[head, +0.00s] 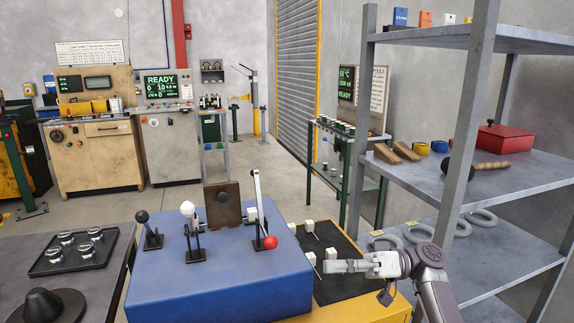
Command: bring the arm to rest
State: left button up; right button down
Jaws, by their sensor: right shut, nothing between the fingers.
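My right gripper (345,266) is at the lower right of the head view, with its arm coming in from the bottom right. Its fingers are shut, point left, and hold nothing. It is over the black mat (343,287) on the yellow-edged bench, right of the blue lever console (225,285). It appears close to small white blocks (333,253) on the mat; I cannot tell whether it touches them. My left gripper is not in view.
The console carries levers, one with a red ball (270,242) at its base. A grey metal shelf (470,190) stands close on the right, holding a red box (507,137), a mallet and grey rings. A dark tray (75,252) lies left. Open floor lies behind the console.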

jog(key=s+f+m+t+h, duration=0.25)
jog(key=s+f+h, duration=0.4)
jog(key=f, duration=0.75)
jog(key=s+f+m+t+h, duration=0.1)
jog(key=s+f+m+h, duration=0.25)
jog(key=s+f, duration=0.8)
jog(key=s+d+f+m+t+h, duration=0.35)
jog(key=s+d+h, duration=0.55)
jog(key=s+d, duration=0.3)
notch_tip(320, 180, down, 24)
jog(key=s+a+g, duration=0.1)
jog(key=s+g, duration=0.1)
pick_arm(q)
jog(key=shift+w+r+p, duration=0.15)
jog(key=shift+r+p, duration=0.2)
pick_arm(e)
jog(key=s+d+f+g, duration=0.1)
jog(key=s+d+f, duration=0.1)
jog(key=s+f, duration=1.4)
jog(key=shift+s+d+f, duration=0.25)
jog(key=shift+s+d, duration=0.1)
jog(key=shift+s, duration=0.3)
